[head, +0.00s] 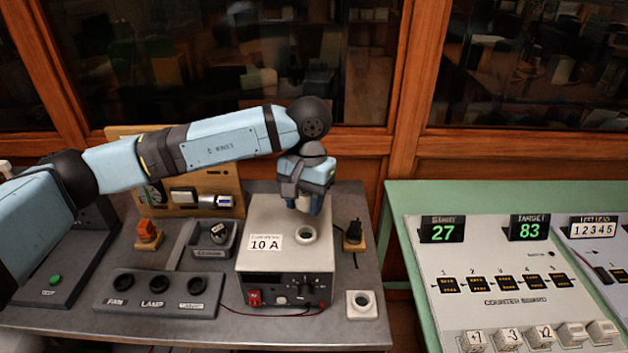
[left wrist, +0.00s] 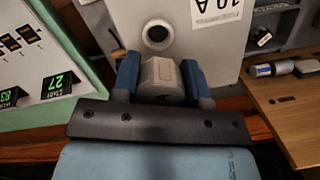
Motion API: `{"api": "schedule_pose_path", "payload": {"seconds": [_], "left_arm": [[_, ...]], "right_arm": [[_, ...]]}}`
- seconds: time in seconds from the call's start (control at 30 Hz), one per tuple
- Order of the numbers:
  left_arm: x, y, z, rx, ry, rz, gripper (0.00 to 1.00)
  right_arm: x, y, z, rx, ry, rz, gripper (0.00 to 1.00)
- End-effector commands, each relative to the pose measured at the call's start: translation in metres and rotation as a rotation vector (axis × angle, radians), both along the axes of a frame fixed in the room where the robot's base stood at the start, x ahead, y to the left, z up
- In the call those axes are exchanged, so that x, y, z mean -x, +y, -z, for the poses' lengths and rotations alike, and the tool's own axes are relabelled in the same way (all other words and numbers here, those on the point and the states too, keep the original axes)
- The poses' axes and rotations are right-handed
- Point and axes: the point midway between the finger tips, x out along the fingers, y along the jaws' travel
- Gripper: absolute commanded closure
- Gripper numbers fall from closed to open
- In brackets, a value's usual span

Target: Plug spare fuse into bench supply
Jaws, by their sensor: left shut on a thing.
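The bench supply (head: 287,262) is a pale box with a dark front panel and a "10 A" label on top. A round socket with a pale rim (head: 305,234) is on its top; it also shows in the left wrist view (left wrist: 158,34). My left gripper (head: 306,206), also in the left wrist view (left wrist: 160,78), points down above the rear of the supply's top. It is shut on a pale blocky piece, seemingly the spare fuse (left wrist: 160,72). The fuse is behind the socket and apart from it. Its lower end is hard to see. My right gripper is out of view.
A small white block with a round hole (head: 362,304) sits right of the supply. A black switch (head: 353,236) stands by its right side. A grey tray (head: 211,250) and a panel with several dark knobs (head: 157,295) are left. A green table with a counter board (head: 480,258) is right.

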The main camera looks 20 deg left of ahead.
Motion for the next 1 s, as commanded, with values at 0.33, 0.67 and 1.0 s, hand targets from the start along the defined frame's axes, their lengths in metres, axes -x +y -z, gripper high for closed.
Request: {"api": "schedule_pose_path", "payload": {"seconds": [0.33,0.67,1.0], "left_arm": [[0.001,0.0,0.014,0.0,0.002,0.0,1.0],[0.001,0.0,0.046,0.0,0.002,0.001,1.0],[0.0,0.0,0.056,0.0,0.0,0.0,1.0]], "right_arm": [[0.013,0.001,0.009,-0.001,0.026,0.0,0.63],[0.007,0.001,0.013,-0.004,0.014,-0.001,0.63],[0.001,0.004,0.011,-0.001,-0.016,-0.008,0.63]]}}
